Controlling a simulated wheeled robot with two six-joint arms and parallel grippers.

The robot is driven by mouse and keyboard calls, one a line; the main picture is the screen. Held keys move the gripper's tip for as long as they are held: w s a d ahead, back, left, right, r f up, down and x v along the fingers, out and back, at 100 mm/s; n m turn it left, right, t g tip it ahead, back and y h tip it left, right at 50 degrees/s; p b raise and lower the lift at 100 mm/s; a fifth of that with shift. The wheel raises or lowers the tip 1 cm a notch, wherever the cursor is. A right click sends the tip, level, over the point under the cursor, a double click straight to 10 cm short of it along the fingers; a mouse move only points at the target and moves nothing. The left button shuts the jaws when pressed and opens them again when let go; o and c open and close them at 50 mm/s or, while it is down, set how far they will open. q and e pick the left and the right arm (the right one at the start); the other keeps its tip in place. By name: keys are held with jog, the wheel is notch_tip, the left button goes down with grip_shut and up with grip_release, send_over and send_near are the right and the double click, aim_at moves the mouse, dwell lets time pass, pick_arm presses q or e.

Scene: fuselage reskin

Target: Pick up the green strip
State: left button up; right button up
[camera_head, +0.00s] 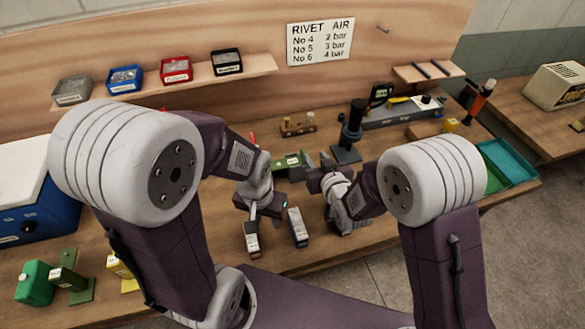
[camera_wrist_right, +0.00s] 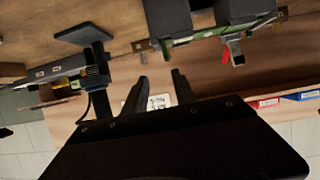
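A green strip (camera_head: 288,162) lies across the middle of the bench, partly hidden by dark parts. In the right wrist view, which is upside down, a green edge (camera_wrist_right: 183,41) shows beside two dark blocks. My right gripper (camera_head: 318,165) is just right of the strip. Its two dark fingers are apart, with nothing seen between them, in the right wrist view (camera_wrist_right: 160,88). My left gripper (camera_head: 262,208) is in front of and left of the strip. Its fingertips are not clear.
Two labelled blocks (camera_head: 298,227) (camera_head: 252,240) stand near the front edge. A black stand (camera_head: 350,135) is right of the strip, and a small rack (camera_head: 298,126) is behind it. A red-handled clamp (camera_wrist_right: 232,50) shows close to the green edge. A teal tray (camera_head: 508,160) is at the right.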

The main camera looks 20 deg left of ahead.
aim_at(303, 151)
jog(key=x, duration=0.3)
jog(key=a+x, duration=0.1)
jog(key=x, duration=0.2)
jog(key=s+x, duration=0.1)
jog(key=x, duration=0.2)
jog(key=shift+w+a+f+p, duration=0.15)
jog(key=shift+a+f+p, duration=0.2)
jog(key=shift+f, duration=0.2)
jog(key=shift+d+r, duration=0.1)
grip_shut()
